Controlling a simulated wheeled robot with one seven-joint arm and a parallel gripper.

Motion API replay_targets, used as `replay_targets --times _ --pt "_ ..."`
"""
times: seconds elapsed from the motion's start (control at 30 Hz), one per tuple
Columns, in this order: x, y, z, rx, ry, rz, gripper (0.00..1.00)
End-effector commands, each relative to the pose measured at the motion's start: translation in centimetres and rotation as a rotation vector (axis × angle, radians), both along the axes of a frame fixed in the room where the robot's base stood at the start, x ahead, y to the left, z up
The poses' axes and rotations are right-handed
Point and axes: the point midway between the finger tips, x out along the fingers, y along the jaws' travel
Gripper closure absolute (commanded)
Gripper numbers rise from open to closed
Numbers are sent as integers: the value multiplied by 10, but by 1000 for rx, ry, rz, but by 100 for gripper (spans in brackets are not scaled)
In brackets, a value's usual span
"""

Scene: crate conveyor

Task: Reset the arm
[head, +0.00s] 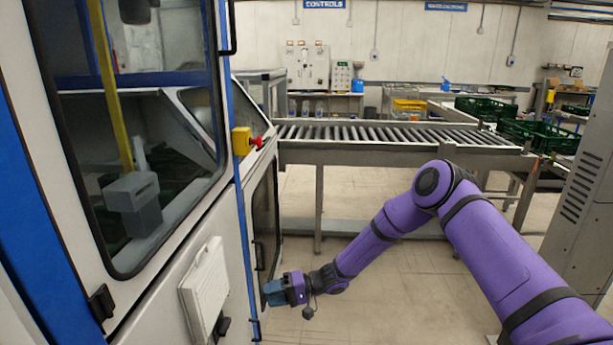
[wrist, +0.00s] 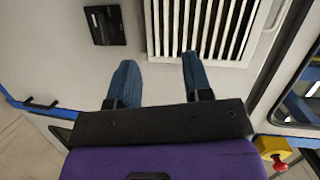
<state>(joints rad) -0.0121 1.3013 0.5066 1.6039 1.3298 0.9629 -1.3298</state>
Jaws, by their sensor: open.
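My purple arm reaches from the right of the head view down and left. My gripper (head: 272,290) is at its end, low beside the white machine cabinet (head: 160,255). In the wrist view my gripper (wrist: 158,75) shows two blue fingers held apart with nothing between them. The fingers point at the white cabinet panel near a slatted vent (wrist: 205,28). I cannot tell whether the fingertips touch the panel.
A roller conveyor (head: 400,135) crosses behind my arm, with green crates (head: 540,135) at its right end. A red and yellow emergency button (head: 243,141) sticks out from the cabinet. A grey cabinet (head: 580,195) stands at right. Floor under the conveyor is clear.

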Motion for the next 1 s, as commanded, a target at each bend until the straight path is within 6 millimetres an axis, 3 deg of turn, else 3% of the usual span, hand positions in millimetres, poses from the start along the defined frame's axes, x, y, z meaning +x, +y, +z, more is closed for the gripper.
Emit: replay_targets --times 0.1,0.57,1.0 --pt "1 -14 41 -62 -39 56 54" --pt "-23 -84 175 -355 -153 181 54" --pt "-72 -165 287 -670 -249 159 54"
